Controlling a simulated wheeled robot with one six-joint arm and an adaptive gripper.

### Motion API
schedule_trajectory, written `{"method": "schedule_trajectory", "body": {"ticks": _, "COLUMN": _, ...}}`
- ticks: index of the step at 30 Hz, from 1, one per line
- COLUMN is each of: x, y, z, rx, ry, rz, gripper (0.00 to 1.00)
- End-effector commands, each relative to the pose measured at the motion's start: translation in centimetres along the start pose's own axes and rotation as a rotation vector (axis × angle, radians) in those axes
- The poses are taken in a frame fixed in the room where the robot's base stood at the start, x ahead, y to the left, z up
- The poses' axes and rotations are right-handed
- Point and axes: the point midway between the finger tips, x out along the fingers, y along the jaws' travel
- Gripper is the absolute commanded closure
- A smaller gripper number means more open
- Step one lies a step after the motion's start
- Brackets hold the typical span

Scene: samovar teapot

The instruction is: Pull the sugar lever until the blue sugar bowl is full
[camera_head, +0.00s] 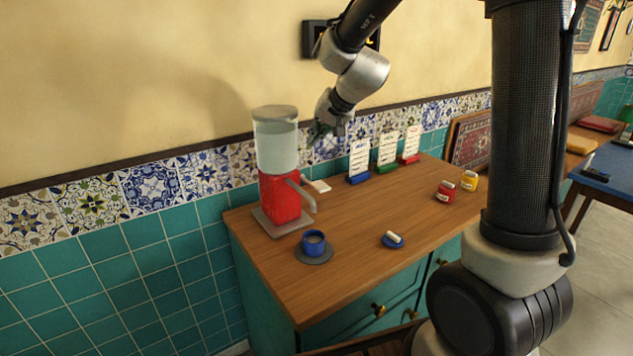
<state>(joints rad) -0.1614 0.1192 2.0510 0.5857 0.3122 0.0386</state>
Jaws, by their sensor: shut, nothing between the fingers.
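A sugar dispenser with a red body (280,198) and a clear, pale-filled upper container (276,147) stands on a grey base at the left of the wooden counter. Its grey lever (303,194) sticks out on the right side of the body. The blue sugar bowl (314,243) sits on a dark round plate in front of the dispenser.
A small blue dish (393,241) with a white item lies right of the bowl. Cards in blue (358,160), green (387,150) and red (411,144) holders stand at the back. Red (446,191) and yellow (469,181) jars stand at the right.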

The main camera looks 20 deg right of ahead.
Motion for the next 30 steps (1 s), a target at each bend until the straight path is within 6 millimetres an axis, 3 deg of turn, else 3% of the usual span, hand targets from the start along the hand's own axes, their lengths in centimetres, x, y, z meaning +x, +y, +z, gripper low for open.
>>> {"method": "schedule_trajectory", "body": {"ticks": 8, "x": 0.6, "y": 0.5, "z": 0.5, "rx": 0.001, "ry": -0.003, "rz": 0.001, "gripper": 1.00}}
{"method": "schedule_trajectory", "body": {"ticks": 21, "x": 4.6, "y": 3.5, "z": 3.4, "rx": 0.002, "ry": -0.004, "rz": 0.003, "gripper": 1.00}}
{"method": "schedule_trajectory", "body": {"ticks": 30, "x": 6.0, "y": 4.5, "z": 4.5, "rx": -0.001, "ry": -0.002, "rz": 0.001, "gripper": 1.00}}
